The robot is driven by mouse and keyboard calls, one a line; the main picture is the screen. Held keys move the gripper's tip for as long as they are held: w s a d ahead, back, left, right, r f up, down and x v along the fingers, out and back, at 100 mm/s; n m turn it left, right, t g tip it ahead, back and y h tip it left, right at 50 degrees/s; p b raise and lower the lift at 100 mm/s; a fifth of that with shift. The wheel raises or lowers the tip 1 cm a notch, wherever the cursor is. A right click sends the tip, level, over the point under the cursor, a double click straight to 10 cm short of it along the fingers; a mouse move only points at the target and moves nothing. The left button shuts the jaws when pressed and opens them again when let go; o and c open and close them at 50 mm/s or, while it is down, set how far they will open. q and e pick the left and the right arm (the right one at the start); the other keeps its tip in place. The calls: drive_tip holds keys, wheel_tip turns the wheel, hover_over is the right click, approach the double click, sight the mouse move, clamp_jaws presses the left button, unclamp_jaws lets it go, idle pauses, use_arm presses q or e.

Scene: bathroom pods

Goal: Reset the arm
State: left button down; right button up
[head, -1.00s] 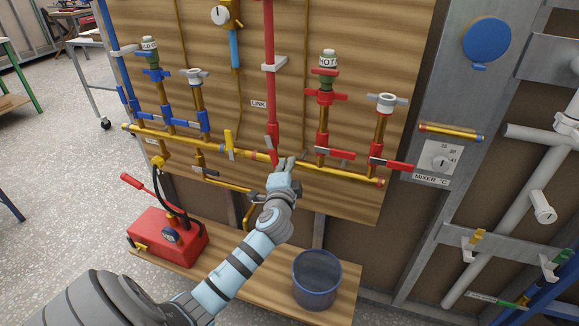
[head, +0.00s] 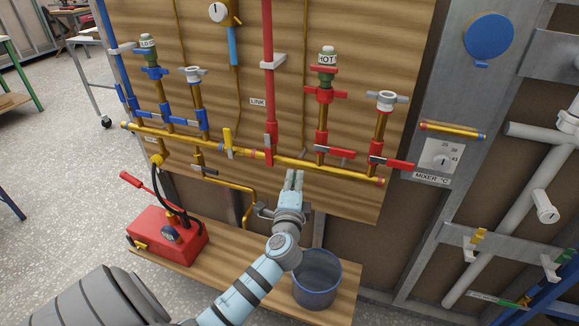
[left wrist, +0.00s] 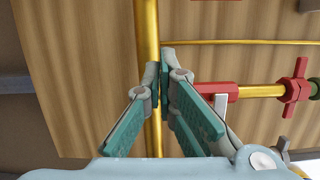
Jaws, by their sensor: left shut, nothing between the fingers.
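My left arm comes in from the lower left of the head view. Its left gripper (head: 293,180) is in front of the wooden board, just below the horizontal brass pipe (head: 340,172). The fingers are shut with nothing between them. In the left wrist view the fingertips (left wrist: 163,68) meet in front of a brass pipe (left wrist: 148,25) that runs behind them. Whether they touch the pipe or board cannot be told. My right gripper is not in view.
The board carries a red vertical pipe (head: 269,40), a yellow lever (head: 228,140) and red lever valves (head: 392,163). Below, a blue-grey bucket (head: 317,280) and a red pump box (head: 168,238) stand on a wooden shelf. The mixer dial (head: 441,161) is at the right.

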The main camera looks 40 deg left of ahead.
use_arm(q)
drive_tip(key=v, duration=0.6)
drive_tip(key=shift+s+r, duration=0.2)
drive_tip(key=shift+s, duration=0.25)
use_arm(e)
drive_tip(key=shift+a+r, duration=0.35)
use_arm(q)
wheel_tip(320, 180, down, 9)
drive_tip(key=w+d+n+g+h, duration=0.1)
drive_tip(key=d+n+h, duration=0.1)
drive_tip(key=d+h, duration=0.1)
drive_tip(key=s+d+f+n+g+h+p, duration=0.25)
drive_tip(key=s+f, duration=0.35)
drive_tip(key=f, duration=0.5)
drive_tip(key=s+d+f+n+g+h+p, duration=0.15)
drive_tip(key=s+f+g, duration=0.35)
drive_tip(key=f, duration=0.7)
drive_tip(key=s+d+f+n+g+h+p, duration=0.1)
drive_tip(key=s+f+n+g+p, duration=0.1)
drive_tip(key=s, duration=1.3)
drive_tip(key=s+d+f+n+g+h+p, duration=0.1)
drive_tip(key=s+f+n+g+p, duration=0.2)
drive_tip(key=s, duration=1.2)
drive_tip(key=shift+d+f+p, duration=0.3)
drive_tip(key=shift+f+p, duration=0.4)
drive_tip(key=shift+p, duration=0.3)
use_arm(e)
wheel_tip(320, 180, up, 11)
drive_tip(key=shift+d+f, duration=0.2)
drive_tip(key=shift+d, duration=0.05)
